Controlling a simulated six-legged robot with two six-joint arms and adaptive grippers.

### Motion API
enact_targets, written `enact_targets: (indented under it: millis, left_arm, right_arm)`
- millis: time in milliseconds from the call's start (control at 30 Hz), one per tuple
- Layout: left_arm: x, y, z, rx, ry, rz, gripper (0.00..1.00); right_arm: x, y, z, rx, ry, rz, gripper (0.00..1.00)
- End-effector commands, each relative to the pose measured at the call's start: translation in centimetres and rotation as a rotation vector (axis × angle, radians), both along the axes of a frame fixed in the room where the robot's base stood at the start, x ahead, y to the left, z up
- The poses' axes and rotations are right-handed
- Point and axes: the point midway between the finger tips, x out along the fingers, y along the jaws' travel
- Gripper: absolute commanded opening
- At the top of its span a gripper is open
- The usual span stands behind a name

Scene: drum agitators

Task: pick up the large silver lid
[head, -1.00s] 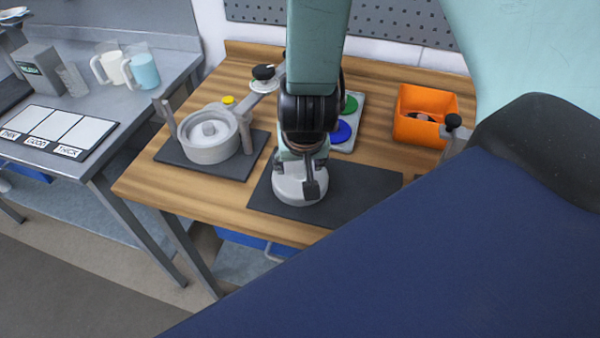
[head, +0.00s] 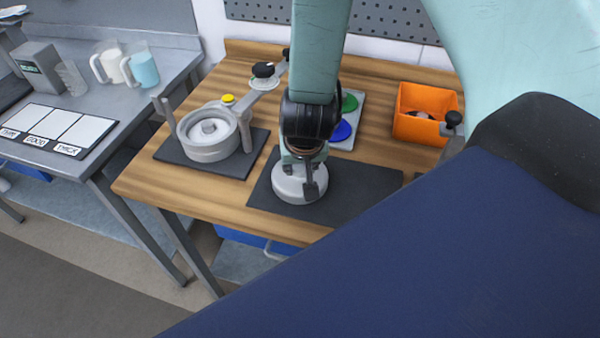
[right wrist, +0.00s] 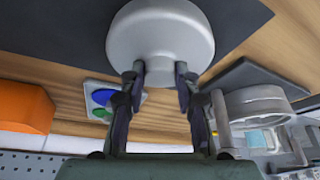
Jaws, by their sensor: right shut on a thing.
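The large silver lid (head: 288,188) is a round, pale grey disc at the dark mat in the middle of the wooden table. My right gripper (head: 301,175) comes down on it from above and is shut on it, hiding part of its top. In the right wrist view, the lid (right wrist: 160,25) fills the top middle, with the two fingertips (right wrist: 160,73) at its near part, one on each side of its grip. I cannot tell whether the lid touches the mat or is slightly above it. My left gripper is not in view.
A silver pot (head: 208,150) with upright arms stands on a dark mat to the left. A green and blue button panel (head: 342,144) lies behind my gripper. An orange bin (head: 428,98) stands at the back right. The right part of the dark mat (head: 365,190) is clear.

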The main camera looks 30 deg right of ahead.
Motion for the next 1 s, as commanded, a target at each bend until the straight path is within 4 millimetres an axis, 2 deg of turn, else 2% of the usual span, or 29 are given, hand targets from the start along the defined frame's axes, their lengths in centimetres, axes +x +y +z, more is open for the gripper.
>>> enact_targets:
  millis: [33,233,800,867,1000]
  left_arm:
    - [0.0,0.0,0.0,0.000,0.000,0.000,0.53]
    - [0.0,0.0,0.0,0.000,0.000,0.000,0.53]
    - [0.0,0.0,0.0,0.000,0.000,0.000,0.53]
    - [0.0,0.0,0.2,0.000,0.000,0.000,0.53]
    - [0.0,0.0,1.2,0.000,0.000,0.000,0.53]
  right_arm:
    - [-0.1,0.0,-0.1,0.001,0.003,0.001,0.17]
    - [-0.1,0.0,0.0,0.001,0.003,0.001,0.00]
    - [0.0,0.0,0.1,0.000,-0.001,-0.001,0.00]
    - [0.0,0.0,0.4,-0.001,-0.002,-0.001,0.00]
    - [0.1,0.0,2.3,-0.001,-0.004,-0.002,0.00]
